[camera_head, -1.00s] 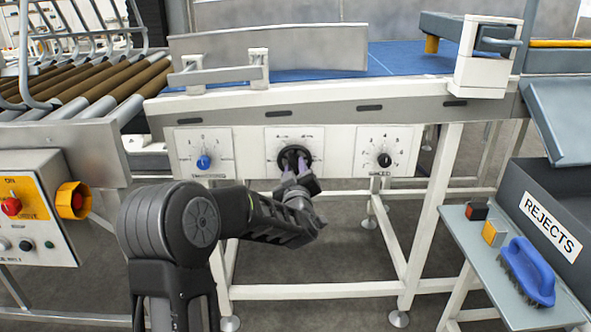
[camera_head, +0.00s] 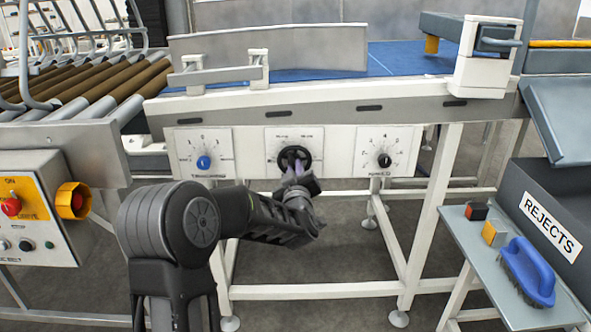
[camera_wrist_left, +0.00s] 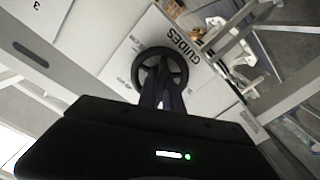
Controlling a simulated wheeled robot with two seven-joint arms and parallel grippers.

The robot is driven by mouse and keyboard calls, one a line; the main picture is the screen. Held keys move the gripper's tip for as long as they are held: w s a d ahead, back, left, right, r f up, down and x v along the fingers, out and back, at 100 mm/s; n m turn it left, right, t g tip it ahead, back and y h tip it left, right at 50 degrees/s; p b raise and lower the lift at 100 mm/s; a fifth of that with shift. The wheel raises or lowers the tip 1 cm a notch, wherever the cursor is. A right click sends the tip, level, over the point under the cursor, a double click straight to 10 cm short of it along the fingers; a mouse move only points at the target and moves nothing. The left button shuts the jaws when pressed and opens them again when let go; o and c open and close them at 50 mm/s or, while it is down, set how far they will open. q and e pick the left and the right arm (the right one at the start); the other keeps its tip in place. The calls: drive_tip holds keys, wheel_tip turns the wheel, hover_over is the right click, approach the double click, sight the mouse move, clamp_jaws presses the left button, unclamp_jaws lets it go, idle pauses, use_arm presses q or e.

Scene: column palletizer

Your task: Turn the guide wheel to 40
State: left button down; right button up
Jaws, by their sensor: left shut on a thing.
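The guide wheel is a black handwheel (camera_head: 295,159) on the middle white dial plate (camera_head: 274,137) of the conveyor's front panel. It also shows in the left wrist view (camera_wrist_left: 160,70), where the plate reads GUIDES. My left gripper (camera_head: 296,163) reaches up to the wheel from below, its fingers shut on it. In the left wrist view the fingers (camera_wrist_left: 163,96) meet the wheel near its middle and cover its lower part. The scale marks are too small to read, and I cannot tell the wheel's setting. My right gripper is not in view.
A blue knob (camera_head: 204,162) is left of the wheel and a black knob (camera_head: 384,160) right of it. A shelf (camera_head: 470,247) with a blue brush (camera_head: 528,270) and a REJECTS bin (camera_head: 545,215) are at right.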

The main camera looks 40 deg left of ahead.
use_arm(q)
drive_tip(key=shift+m, duration=0.4)
drive_tip(key=m+p, duration=0.2)
drive_tip(key=m, duration=0.3)
drive_tip(key=shift+r, duration=0.1)
drive_tip(key=m+p, duration=0.2)
drive_tip(key=m, duration=0.4)
drive_tip(key=shift+a+p, duration=0.1)
drive_tip(key=shift+p, duration=0.25)
drive_tip(key=c, duration=1.5)
unclamp_jaws()
drive_tip(key=shift+s, duration=0.15)
drive_tip(key=v, duration=0.7)
drive_tip(key=shift+s+d, duration=0.25)
